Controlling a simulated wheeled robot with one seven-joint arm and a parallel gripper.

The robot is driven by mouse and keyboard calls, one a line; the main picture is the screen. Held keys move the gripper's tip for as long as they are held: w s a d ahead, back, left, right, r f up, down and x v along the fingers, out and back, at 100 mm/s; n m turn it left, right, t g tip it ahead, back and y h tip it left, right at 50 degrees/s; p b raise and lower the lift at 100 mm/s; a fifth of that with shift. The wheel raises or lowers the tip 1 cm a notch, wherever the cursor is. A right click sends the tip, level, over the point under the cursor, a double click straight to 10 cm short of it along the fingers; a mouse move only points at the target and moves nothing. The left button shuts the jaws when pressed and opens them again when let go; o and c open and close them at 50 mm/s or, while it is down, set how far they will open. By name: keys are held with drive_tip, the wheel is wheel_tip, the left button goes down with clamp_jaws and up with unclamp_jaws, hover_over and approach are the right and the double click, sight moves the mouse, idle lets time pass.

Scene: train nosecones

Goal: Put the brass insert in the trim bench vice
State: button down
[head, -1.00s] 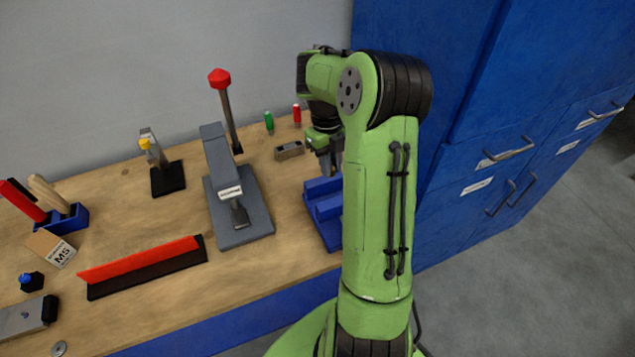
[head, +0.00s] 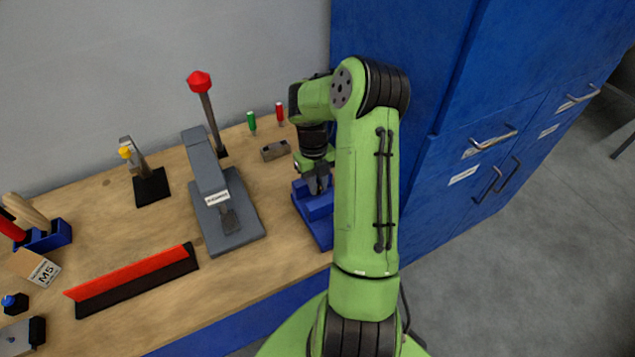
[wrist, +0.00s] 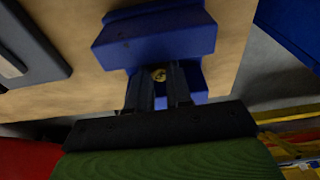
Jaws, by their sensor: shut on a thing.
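The blue trim bench vice (head: 316,226) stands at the right end of the bench, partly hidden behind my arm. My gripper (head: 319,187) points down directly over the vice. In the wrist view the vice (wrist: 155,40) fills the upper middle, and my gripper's dark fingers (wrist: 158,88) reach to its jaws. The brass insert (wrist: 158,75) shows as a small gold round end between the fingertips, by the vice's jaw gap. My gripper is shut on it. I cannot tell how deep it sits between the jaws.
A grey press (head: 228,215) with a red-knobbed lever stands left of the vice. A small metal block (head: 275,150) and green (head: 252,122) and red (head: 280,113) items lie behind it. A blue cabinet (head: 430,150) rises close on the right.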

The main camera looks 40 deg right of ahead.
drive_tip(key=shift+f+b, duration=0.4)
drive_tip(key=shift+f, duration=0.1)
drive_tip(key=shift+f, duration=0.1)
drive_tip(key=c, duration=1)
unclamp_jaws()
drive_tip(key=shift+c, duration=0.2)
